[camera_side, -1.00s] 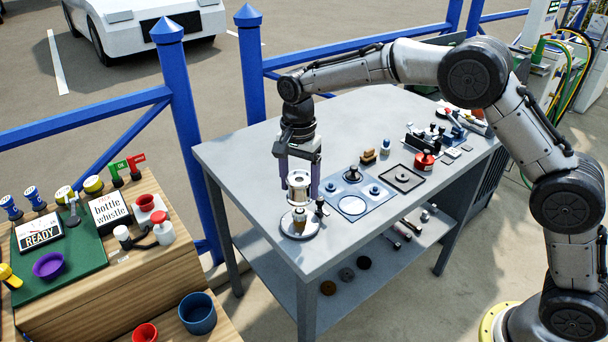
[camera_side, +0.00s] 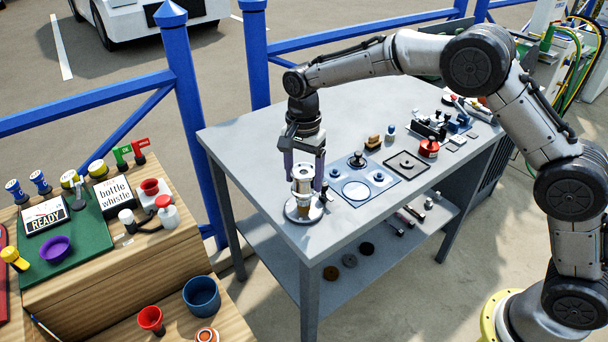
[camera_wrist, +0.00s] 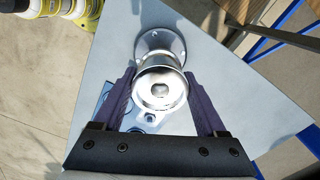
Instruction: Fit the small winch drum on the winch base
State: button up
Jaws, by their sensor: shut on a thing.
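The small winch drum (camera_side: 302,186) is a shiny silver spool, upright between the two purple fingers of my gripper (camera_side: 303,178). My gripper is shut on it near the table's front left corner. The winch base (camera_side: 291,211) is a round grey disc with a brownish post in its middle, right below the drum. The drum hides the post's top, and I cannot tell whether they touch. In the wrist view the drum (camera_wrist: 160,90) fills the space between the fingers, and the base's disc (camera_wrist: 155,38) shows partly behind it.
A small dark knobbed part (camera_side: 324,192) stands close right of the base. The table (camera_side: 250,150) is clear behind and left.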

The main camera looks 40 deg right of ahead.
aim_at(304, 193)
jog(key=shift+f, duration=2.7)
dwell(1.1)
jog(key=o, duration=1.6)
jog(key=shift+c, duration=0.2)
jog(key=shift+r, duration=4.2)
